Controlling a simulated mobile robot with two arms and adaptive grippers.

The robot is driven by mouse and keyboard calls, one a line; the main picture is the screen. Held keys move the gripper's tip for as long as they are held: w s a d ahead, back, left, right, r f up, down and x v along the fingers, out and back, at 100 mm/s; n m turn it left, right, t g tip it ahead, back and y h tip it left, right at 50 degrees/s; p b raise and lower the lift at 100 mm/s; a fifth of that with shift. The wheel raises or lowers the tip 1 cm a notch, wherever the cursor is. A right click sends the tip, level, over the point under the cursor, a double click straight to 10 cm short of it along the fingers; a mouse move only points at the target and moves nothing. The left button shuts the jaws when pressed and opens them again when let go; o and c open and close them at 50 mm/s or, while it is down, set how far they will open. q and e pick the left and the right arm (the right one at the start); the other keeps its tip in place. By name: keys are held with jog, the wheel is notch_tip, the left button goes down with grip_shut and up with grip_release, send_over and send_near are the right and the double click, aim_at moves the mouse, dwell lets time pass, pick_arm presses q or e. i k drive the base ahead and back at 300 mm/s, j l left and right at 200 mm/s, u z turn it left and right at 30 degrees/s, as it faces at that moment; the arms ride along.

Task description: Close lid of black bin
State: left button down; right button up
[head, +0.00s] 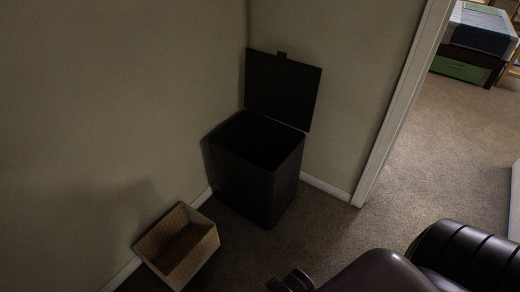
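The black bin (254,186) stands on the carpet in the corner between two walls in the head view. Its lid (281,90) is raised upright along the bin's rear edge, close to the wall, with a small tab on its top edge. The bin's open top is dark and its contents cannot be made out. A dark part of my own arm shows at the bottom right, in front of and below the bin, apart from it. I cannot make out gripper fingers on it. My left gripper is not in view.
A woven basket (209,240) stands on the floor at the left, in front of the bin. A white doorway frame (403,100) rises right of the bin. Carpet (440,150) is clear through the doorway. A bed-like piece (480,30) stands far back.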

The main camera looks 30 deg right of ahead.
aim_at(278, 88)
jog(key=i+l, duration=0.35)
jog(key=l, duration=0.15)
jog(key=i+l, duration=0.35)
jog(key=l, duration=0.2)
jog(key=i+l, duration=0.4)
jog(key=l, duration=0.1)
